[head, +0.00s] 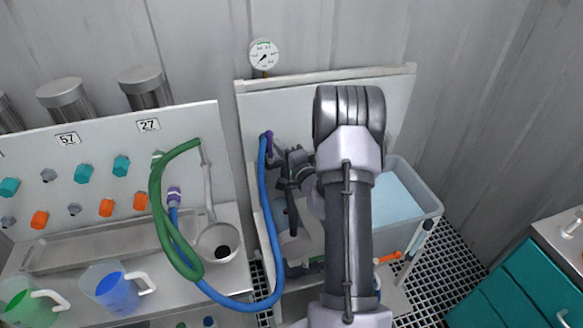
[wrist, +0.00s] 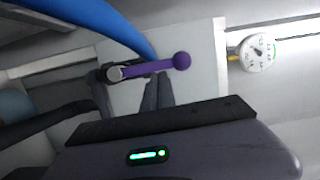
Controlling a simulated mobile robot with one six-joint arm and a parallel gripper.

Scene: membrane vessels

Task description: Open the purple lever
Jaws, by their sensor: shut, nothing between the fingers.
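The purple lever (wrist: 150,67) with a round ball knob shows in the wrist view. It runs nearly level from a grey pivot on a pale panel to the knob at its right. In the head view a small purple part (head: 267,138) shows at the top of the blue hose, partly hidden by my gripper. My gripper (head: 277,153) is shut and empty beside it. In the wrist view the fingertips (wrist: 157,78) are just below the lever's middle in the picture; I cannot tell whether they touch it.
A blue hose (head: 267,215) loops up close to my gripper and past the lever. A green hose (head: 160,210) hangs at the left panel. A pressure gauge (head: 264,54) sits above the panel. A water-filled tub (head: 432,212) stands right of my arm.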

